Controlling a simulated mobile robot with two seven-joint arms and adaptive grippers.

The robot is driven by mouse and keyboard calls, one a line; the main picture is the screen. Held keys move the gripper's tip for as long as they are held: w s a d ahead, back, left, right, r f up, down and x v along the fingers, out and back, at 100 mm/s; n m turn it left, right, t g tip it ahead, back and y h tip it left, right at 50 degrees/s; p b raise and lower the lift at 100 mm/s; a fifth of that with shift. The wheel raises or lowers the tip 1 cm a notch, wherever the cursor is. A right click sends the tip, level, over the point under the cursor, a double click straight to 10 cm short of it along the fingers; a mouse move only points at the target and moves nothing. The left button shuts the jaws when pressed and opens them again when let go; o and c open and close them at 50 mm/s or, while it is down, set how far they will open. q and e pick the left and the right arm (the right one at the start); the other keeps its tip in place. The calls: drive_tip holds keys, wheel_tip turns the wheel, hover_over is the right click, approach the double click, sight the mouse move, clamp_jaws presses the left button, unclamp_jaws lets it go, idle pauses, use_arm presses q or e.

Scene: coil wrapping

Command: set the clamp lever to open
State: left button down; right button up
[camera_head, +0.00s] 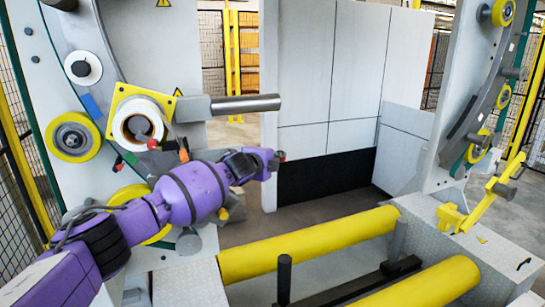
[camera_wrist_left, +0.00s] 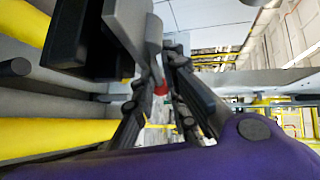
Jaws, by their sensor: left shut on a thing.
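My left gripper (camera_head: 274,159) reaches in from the left in the head view, in front of the left machine and below its grey shaft. A small red tip shows at its far end. In the left wrist view, the dark fingers of my left gripper (camera_wrist_left: 160,96) close around the red knob (camera_wrist_left: 161,88) of a grey clamp lever, which comes down from above. The gripper is shut on this lever. The fingers hide part of the knob, and I cannot tell the lever's exact angle. My right gripper is not in view.
The grey shaft (camera_head: 245,105) sticks out to the right above my gripper. Yellow rollers (camera_head: 310,243) lie below and to the right, with a dark post (camera_head: 284,278) near the front. A yellow arm (camera_head: 490,198) stands at the right. Open floor lies behind the rollers.

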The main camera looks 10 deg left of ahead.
use_arm(q)
drive_tip(key=shift+s+a+f+m+g+y, duration=0.1)
drive_tip(key=shift+f+m+g+y, duration=0.3)
drive_tip(key=shift+m+g+y, duration=0.3)
drive_tip(key=shift+s+a+f+m+g+y, duration=0.1)
drive_tip(key=shift+f+m+g+y, duration=0.3)
drive_tip(key=shift+m+g+y, duration=0.3)
drive_tip(key=c, duration=1.8)
unclamp_jaws()
drive_tip(key=shift+d, duration=0.1)
drive_tip(key=shift+c, duration=0.2)
drive_tip(key=shift+f, duration=0.15)
drive_tip(key=v, duration=1.2)
drive_tip(key=shift+w, duration=0.15)
